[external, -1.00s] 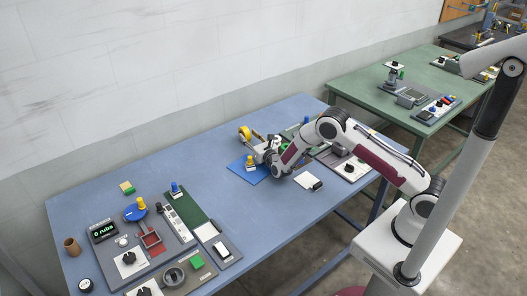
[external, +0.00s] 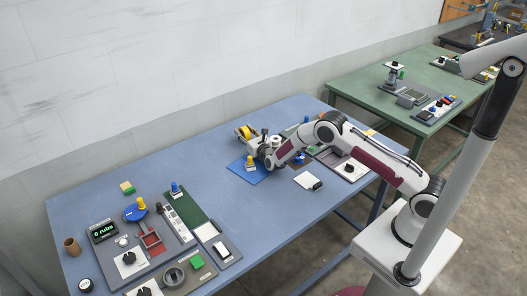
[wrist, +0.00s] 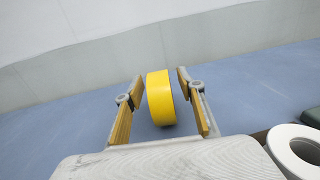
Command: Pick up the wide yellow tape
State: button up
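The wide yellow tape (wrist: 160,98) stands on its edge on the blue table in the wrist view. It also shows at the table's far side in the external view (external: 243,132). My gripper (wrist: 160,82) is open, with one finger on each side of the tape. A small gap shows between the tape and each finger, so it is not clamped. In the external view my gripper (external: 252,141) is low by the tape and partly covers it.
A white roll (wrist: 298,148) stands close at the lower right of the wrist view. A blue mat (external: 260,176) with a yellow-topped piece lies in front of the gripper. The wall is behind the tape. The table's middle (external: 215,165) is clear.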

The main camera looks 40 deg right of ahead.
grip_shut()
jog(key=shift+r, duration=0.1)
dwell(0.3)
jog(key=shift+r, duration=4.9)
